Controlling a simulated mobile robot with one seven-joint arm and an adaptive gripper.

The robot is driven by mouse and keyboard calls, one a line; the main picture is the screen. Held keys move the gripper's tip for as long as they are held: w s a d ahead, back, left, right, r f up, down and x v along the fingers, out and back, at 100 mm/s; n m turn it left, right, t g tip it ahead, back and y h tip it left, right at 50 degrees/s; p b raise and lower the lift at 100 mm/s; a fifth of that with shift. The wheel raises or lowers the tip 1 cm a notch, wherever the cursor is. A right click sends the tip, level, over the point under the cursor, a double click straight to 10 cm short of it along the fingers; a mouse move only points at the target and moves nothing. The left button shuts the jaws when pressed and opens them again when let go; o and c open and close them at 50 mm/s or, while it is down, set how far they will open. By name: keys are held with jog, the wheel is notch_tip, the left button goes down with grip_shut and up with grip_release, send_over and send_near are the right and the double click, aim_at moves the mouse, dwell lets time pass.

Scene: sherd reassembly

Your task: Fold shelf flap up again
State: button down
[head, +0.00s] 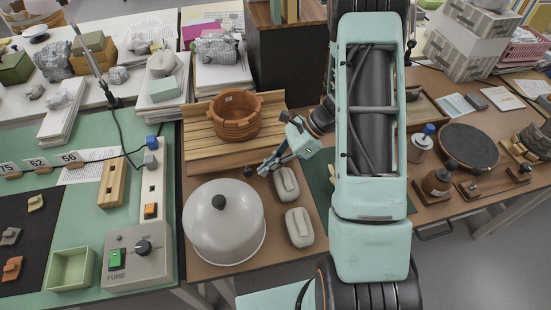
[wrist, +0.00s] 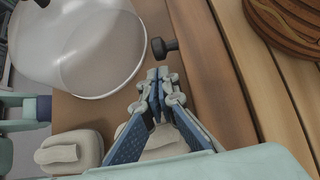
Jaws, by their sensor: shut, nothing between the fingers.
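A slatted wooden shelf (head: 196,140) stands at the back of the brown table in the head view. A smooth board (head: 215,160) runs along its front; I take it for the flap, and its exact tilt is hard to tell. In the wrist view this board (wrist: 205,75) lies right of my fingers, and a dark knob (wrist: 166,46) sticks out by its edge. My gripper (head: 264,168) is shut and empty in front of the board. In the wrist view its fingertips (wrist: 158,75) are just short of the knob, seemingly apart from it.
A terracotta pot (head: 236,118) sits on the shelf slats. A clear dome (head: 222,225) with a dark knob stands in front, close to my gripper. Two pale rounded blocks (head: 287,184) (head: 299,227) lie right of the dome. A fume control box (head: 137,258) stands at left.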

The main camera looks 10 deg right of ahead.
jog(key=shift+x, duration=1.5)
